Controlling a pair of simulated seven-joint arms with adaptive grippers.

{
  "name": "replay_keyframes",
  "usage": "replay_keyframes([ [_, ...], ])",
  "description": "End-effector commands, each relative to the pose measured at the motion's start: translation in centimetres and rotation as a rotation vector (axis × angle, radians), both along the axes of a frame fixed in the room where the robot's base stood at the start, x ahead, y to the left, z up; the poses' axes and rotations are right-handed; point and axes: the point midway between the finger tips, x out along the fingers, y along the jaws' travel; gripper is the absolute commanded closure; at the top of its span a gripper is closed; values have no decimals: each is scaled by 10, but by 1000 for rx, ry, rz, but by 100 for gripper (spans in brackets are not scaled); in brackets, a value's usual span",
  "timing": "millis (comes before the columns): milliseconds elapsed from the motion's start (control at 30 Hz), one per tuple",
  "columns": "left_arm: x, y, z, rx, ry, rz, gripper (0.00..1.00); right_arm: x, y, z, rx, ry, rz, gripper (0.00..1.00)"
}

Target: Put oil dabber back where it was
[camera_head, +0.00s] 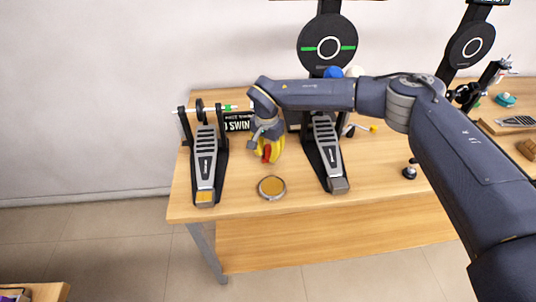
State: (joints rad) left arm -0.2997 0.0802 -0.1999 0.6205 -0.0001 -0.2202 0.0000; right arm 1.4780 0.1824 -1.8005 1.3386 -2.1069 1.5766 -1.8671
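My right arm reaches in from the right across the wooden table, and my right gripper (264,138) points down between the two pedals. A small red object (267,153) shows at its fingertips, in front of a yellow banana-like bunch (276,150). I cannot tell whether the fingers hold the red object or whether it is the oil dabber. A round tin or dish with an amber top (272,187) lies on the table just in front of the gripper. My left gripper is not in view.
A left pedal (205,165) and a right pedal (325,150) flank the gripper on the table (380,195). A dark sign (238,122) stands behind. A small dark knob-like object (410,169) is to the right. The table's front right area is mostly clear.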

Motion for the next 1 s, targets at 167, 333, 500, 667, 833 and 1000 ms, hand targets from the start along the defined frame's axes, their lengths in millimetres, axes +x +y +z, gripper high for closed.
replay_keyframes([
  [167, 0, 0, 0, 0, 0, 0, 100, 0, 0, 30, 0, -4, 1, 73],
  [333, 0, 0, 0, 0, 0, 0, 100, -1, 1, 60, -1, -4, 0, 73],
  [500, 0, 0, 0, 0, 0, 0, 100, -2, 2, 86, 0, -2, 1, 73],
  [667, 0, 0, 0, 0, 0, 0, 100, -3, 2, 102, -1, -1, 0, 73],
  [833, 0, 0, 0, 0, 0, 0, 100, -3, 3, 111, 0, 0, 0, 73],
  [1000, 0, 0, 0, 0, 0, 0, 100, -3, 3, 113, 0, 0, 0, 73],
])
